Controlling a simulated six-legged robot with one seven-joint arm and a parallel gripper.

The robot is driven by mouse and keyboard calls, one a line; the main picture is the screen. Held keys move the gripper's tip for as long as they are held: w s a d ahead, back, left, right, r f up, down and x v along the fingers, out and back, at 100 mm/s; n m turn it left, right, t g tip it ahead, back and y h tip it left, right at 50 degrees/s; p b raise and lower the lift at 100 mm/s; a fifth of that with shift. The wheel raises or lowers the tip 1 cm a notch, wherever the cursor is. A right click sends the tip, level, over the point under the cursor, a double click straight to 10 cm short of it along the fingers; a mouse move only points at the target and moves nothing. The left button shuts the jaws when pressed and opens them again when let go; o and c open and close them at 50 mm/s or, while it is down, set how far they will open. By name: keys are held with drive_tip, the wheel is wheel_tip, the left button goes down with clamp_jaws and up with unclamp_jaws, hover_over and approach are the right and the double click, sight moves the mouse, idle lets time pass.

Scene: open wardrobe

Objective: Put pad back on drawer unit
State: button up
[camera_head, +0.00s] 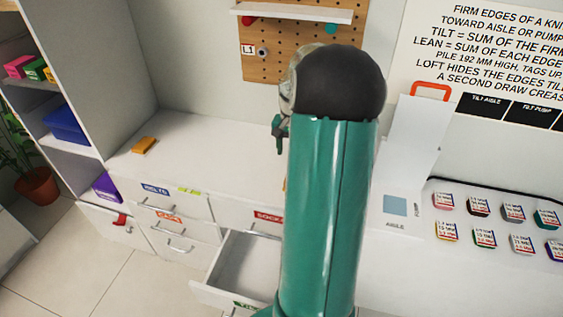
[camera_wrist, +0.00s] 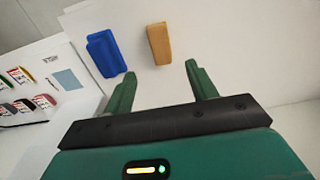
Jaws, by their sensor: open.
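An orange pad-like block (camera_head: 144,145) lies flat on the white top of the drawer unit (camera_head: 205,150), towards its left end in the head view. The wrist view shows an orange block (camera_wrist: 159,43) and a blue block (camera_wrist: 104,54) on a white surface. I cannot tell whether that orange block is the same one, nor which item is the pad. My gripper (camera_wrist: 160,70) is open and empty, with the orange block beyond its fingertips and the blue block beyond the left finger. In the head view my arm hides most of the gripper and the surface behind it.
A lower drawer (camera_head: 240,270) stands pulled out. Several small labelled blocks (camera_head: 479,206) lie on the white surface at right, near a pale blue square (camera_head: 395,205). A pegboard with a shelf (camera_head: 290,15) hangs behind. The unit's top left is mostly clear.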

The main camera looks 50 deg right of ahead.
drive_tip(key=w+a+r+n+t+h, duration=0.1)
drive_tip(key=w+a+r+n, duration=0.15)
drive_tip(key=a+r, duration=0.55)
drive_tip(key=w+a+r+n+t+h, duration=0.1)
drive_tip(key=a+r+n, duration=0.2)
drive_tip(key=a, duration=1)
drive_tip(key=s+a+r+n+t+y, duration=0.1)
drive_tip(key=s+a+n, duration=0.3)
drive_tip(key=a, duration=0.6)
drive_tip(key=s+a+r+n+t+y, duration=0.1)
drive_tip(key=s+a+r+n+t, duration=0.1)
drive_tip(key=s+a+n, duration=0.2)
drive_tip(key=s+a, duration=0.3)
drive_tip(key=a, duration=0.3)
drive_tip(key=shift+a+r+t, duration=0.2)
drive_tip(key=shift+r+t, duration=0.1)
drive_tip(key=shift+r, duration=0.05)
drive_tip(key=shift+s, duration=0.2)
